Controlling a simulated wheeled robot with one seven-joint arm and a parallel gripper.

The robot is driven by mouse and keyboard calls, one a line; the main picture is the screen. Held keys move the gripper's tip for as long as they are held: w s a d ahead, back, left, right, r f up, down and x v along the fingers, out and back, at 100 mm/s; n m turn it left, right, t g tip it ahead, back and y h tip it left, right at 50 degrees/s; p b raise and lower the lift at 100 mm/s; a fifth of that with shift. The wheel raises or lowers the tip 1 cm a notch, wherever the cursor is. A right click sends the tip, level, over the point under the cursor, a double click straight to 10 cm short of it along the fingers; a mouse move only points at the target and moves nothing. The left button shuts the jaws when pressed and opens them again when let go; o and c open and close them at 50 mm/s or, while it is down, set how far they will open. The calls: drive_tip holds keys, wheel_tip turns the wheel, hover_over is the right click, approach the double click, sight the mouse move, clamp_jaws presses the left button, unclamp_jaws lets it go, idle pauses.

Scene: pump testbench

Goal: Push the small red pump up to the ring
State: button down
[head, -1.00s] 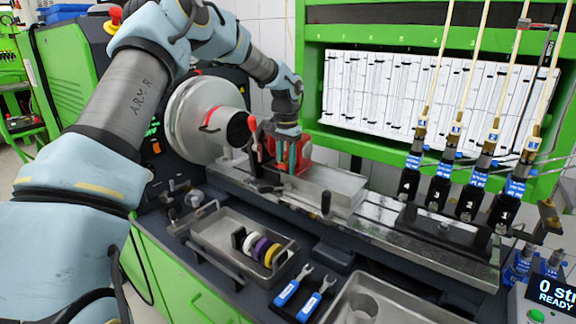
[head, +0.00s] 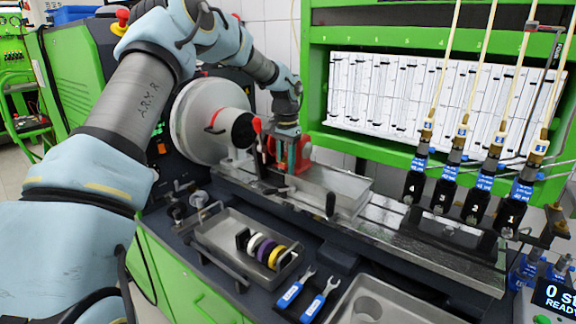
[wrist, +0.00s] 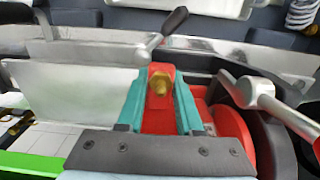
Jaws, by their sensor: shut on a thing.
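The small red pump (head: 302,157) sits upright on the bench rail, left of a steel block. My gripper (head: 290,152) reaches down onto it from above. In the wrist view my gripper's teal fingers (wrist: 160,108) are shut on both sides of the red pump (wrist: 159,118), which has a brass fitting on top. The black ring (head: 245,132) is on the hub of the big grey disc, just left of the pump. In the wrist view a dark round part stands close right of the pump's red round flange. Whether they touch is hidden.
A red-tipped lever (head: 257,126) stands between pump and disc. The steel block (head: 335,187) is right of the pump. In front are a tray (head: 218,232) with several coloured rings and two blue-handled wrenches (head: 305,295). Several black injectors (head: 475,205) stand at right.

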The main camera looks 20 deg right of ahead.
drive_tip(key=shift+w+a, duration=0.2)
drive_tip(key=shift+w, duration=0.1)
drive_tip(key=shift+c, duration=2.4)
unclamp_jaws()
